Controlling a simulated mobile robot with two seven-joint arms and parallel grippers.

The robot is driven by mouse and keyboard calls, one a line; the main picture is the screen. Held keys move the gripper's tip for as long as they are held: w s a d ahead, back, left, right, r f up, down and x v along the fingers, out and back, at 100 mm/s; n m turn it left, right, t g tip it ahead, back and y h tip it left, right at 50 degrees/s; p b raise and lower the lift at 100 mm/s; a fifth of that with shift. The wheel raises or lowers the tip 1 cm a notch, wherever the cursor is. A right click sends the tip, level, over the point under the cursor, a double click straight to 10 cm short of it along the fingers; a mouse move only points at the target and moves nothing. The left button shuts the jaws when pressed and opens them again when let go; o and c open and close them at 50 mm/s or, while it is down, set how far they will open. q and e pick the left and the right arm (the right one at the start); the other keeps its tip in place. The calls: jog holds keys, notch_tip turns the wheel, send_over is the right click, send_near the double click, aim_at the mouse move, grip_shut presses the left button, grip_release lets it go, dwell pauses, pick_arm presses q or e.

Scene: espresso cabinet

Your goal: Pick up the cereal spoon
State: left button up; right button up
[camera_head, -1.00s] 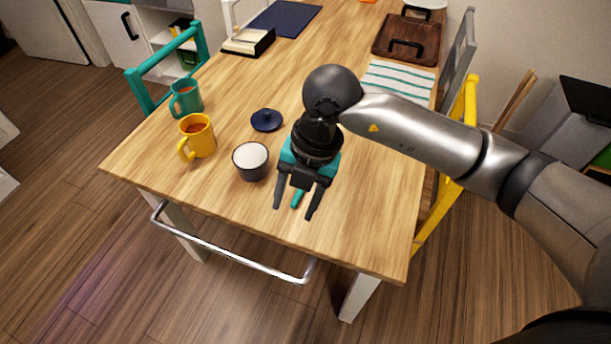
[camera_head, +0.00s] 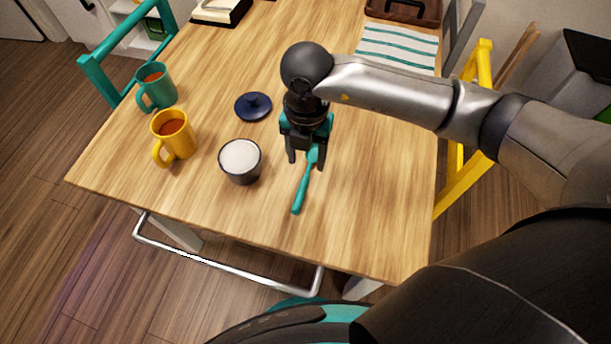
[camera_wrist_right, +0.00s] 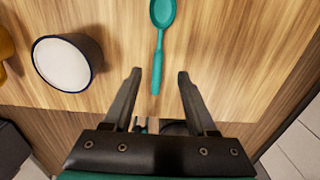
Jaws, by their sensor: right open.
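The cereal spoon is a teal spoon (camera_head: 302,188) lying on the wooden table, its handle toward the front edge. Its bowl end is partly hidden by my right gripper (camera_head: 306,160), which is open above it. The fingers are empty and apart from the spoon. My left gripper does not show.
A dark bowl with white contents (camera_head: 240,162) stands left of the spoon. A striped cloth (camera_head: 398,47) lies at the back right. The table right of the spoon is clear.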

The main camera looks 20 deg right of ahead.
aim_at(305, 178)
jog(key=shift+f, duration=0.75)
jog(key=shift+f+b, duration=0.3)
jog(key=shift+f, duration=0.6)
notch_tip(305, 178, down, 4)
jog(key=shift+a+r+b, duration=0.1)
jog(key=shift+r+b, duration=0.1)
jog(key=shift+b, duration=0.3)
jog(key=shift+w+f, duration=0.1)
jog(key=shift+f, duration=0.15)
jog(key=shift+c, duration=0.2)
jog(key=c, duration=0.4)
grip_shut()
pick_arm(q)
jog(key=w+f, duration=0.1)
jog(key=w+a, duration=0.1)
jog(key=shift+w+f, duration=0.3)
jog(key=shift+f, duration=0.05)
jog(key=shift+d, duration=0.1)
